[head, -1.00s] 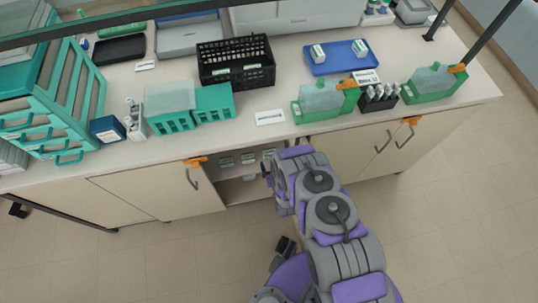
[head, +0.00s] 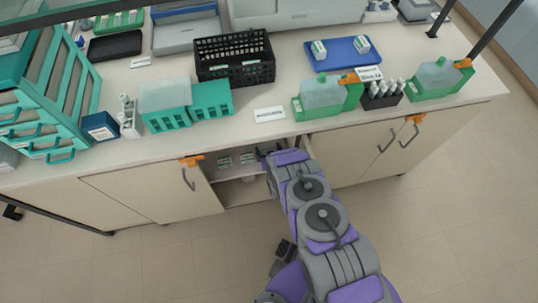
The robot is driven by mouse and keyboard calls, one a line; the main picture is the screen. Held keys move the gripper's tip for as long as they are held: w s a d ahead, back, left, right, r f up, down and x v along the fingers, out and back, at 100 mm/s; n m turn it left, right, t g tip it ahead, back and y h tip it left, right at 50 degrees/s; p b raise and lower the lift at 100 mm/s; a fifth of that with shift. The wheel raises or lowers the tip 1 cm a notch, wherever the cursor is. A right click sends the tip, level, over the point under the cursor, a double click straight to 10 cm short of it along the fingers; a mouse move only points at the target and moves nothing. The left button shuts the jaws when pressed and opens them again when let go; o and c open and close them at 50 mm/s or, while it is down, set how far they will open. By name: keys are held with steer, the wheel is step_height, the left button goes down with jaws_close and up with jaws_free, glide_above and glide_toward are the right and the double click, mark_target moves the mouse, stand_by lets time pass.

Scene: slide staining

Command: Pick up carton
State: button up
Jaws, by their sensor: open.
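Small white-and-green cartons stand inside the open cabinet below the counter, one on the left (head: 225,162) and one beside it (head: 247,157). My gripper (head: 264,152) is dark and small in the view, at the cabinet opening just right of these cartons. It is open; its fingers are partly hidden, and I cannot tell whether a carton is between them. Two more small white-and-green cartons, left (head: 319,49) and right (head: 361,44), stand on the blue tray (head: 340,62) on the counter.
The cabinet shelf (head: 235,174) lies under the counter edge. On the counter are a black crate (head: 235,76), teal racks (head: 167,120) and green-framed bottles (head: 325,97). The floor in front is clear.

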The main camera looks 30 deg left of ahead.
steer(key=c, duration=1.1)
steer(key=shift+r, duration=0.15)
